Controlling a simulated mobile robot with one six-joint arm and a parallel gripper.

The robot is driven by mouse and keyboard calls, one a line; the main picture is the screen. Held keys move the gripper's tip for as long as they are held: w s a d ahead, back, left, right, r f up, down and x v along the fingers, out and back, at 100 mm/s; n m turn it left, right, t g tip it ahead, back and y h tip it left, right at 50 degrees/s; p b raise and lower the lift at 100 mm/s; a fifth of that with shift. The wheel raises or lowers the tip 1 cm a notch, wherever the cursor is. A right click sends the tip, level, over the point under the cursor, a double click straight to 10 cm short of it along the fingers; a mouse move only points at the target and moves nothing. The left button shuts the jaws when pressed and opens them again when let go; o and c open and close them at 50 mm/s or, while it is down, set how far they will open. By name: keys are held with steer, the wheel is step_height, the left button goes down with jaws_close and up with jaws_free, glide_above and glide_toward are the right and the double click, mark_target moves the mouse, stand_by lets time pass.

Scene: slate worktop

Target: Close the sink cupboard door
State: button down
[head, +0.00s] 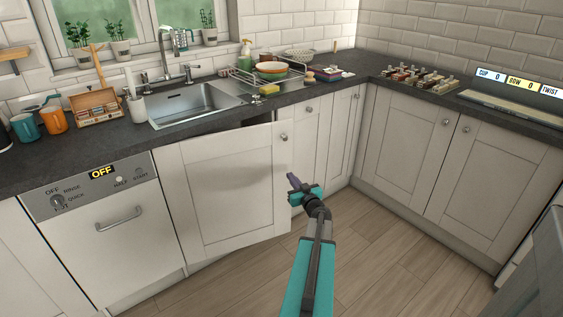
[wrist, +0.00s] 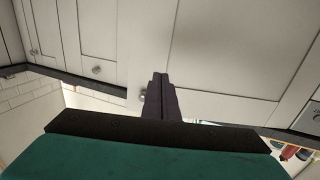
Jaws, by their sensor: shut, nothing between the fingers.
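The sink cupboard door (head: 225,190) is a white panelled door under the sink. It stands ajar, its right edge swung out from the cabinet, with a dark gap along its top. Its round knob (head: 283,137) is near the upper right corner. My gripper (head: 291,179) is shut and empty, just right of the door's free edge and below knob height. I cannot tell whether it touches the door. In the wrist view, which looks upside down, the shut fingers (wrist: 159,77) stand before the door panel (wrist: 228,50), beside a knob (wrist: 143,96).
A dishwasher (head: 120,225) is left of the door. Closed cupboards (head: 310,130) stand to the right, and more (head: 400,150) line the right wall. The sink (head: 195,102) and dark worktop (head: 90,150) are above. The wood floor (head: 380,260) in front is clear.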

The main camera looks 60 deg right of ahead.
mark_target(279, 155)
steer(key=shift+s+d+r, duration=0.35)
steer(key=shift+s+r, duration=0.15)
steer(key=shift+s, duration=0.1)
steer(key=shift+w+d, duration=0.1)
steer(key=shift+w, duration=0.05)
steer(key=shift+x, duration=6.9)
steer(key=shift+w, duration=0.1)
steer(key=shift+r, duration=0.1)
